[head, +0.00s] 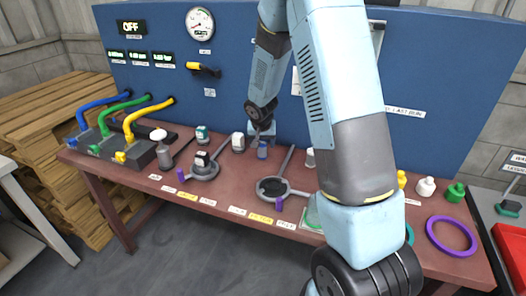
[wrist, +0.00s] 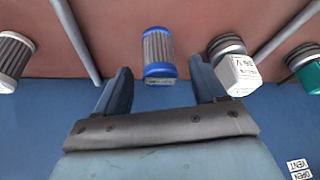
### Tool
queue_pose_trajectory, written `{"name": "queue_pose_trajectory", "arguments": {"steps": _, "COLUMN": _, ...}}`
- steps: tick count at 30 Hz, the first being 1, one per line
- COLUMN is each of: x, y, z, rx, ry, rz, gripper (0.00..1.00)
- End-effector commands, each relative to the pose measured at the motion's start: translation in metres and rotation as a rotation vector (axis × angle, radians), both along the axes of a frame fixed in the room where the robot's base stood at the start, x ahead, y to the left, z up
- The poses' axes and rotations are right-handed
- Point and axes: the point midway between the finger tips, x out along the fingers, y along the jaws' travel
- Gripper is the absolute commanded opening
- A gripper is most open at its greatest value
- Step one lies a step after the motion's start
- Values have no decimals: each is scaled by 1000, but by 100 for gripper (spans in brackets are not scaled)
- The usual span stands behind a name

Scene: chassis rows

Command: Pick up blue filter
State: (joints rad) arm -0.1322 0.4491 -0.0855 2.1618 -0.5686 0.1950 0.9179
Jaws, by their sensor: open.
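The blue filter (wrist: 158,55) stands on the reddish bench. It has a ribbed grey body with blue bands, and shows upside down in the wrist view. In the head view the filter (head: 262,150) is small, just below my gripper (head: 262,136). In the wrist view my gripper (wrist: 160,92) is open, with one dark blue finger on each side of the space in front of the filter. The fingers look clear of the filter, and nothing is between them. My arm hides part of the bench to the right in the head view.
A white filter (wrist: 12,60) and a green one (wrist: 304,66) stand farther out. Grey rods lie between them. The blue panel (head: 150,85) rises behind the bench (head: 150,192). A purple ring (head: 452,236) lies at the right.

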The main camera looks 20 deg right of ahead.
Motion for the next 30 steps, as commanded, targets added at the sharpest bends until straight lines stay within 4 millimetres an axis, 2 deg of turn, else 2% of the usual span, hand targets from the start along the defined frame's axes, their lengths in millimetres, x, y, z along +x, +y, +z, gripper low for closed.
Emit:
{"name": "queue_pose_trajectory", "arguments": {"steps": 12, "x": 15, "y": -6, "z": -42, "rx": 0, "ry": 1, "rz": 1, "gripper": 70}}
{"name": "queue_pose_trajectory", "arguments": {"steps": 22, "x": 17, "y": -6, "z": -46, "rx": 1, "ry": 0, "rz": 2, "gripper": 70}}
{"name": "queue_pose_trajectory", "arguments": {"steps": 30, "x": 17, "y": -6, "z": -46, "rx": 1, "ry": 0, "rz": 2, "gripper": 45}}
